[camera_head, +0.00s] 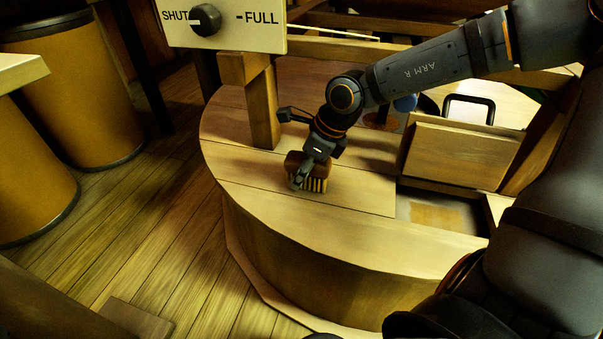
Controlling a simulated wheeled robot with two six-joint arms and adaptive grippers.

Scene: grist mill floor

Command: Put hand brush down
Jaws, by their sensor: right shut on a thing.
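The hand brush (317,184) has a brown wooden block and pale yellow bristles. It is at the round wooden millstone casing (245,165), with its bristles pointing down at or just above the flat top; I cannot tell whether they touch. My right gripper (303,172) is shut on the brush from above, and its fingers hide part of the block. My left gripper is not in view.
A wooden post (262,108) stands on the casing just behind the brush. A sign reading SHUT and FULL with a black knob (205,20) is above. An open recess (437,214) and raised wooden lid (460,155) lie right. Brown drums (82,90) stand left.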

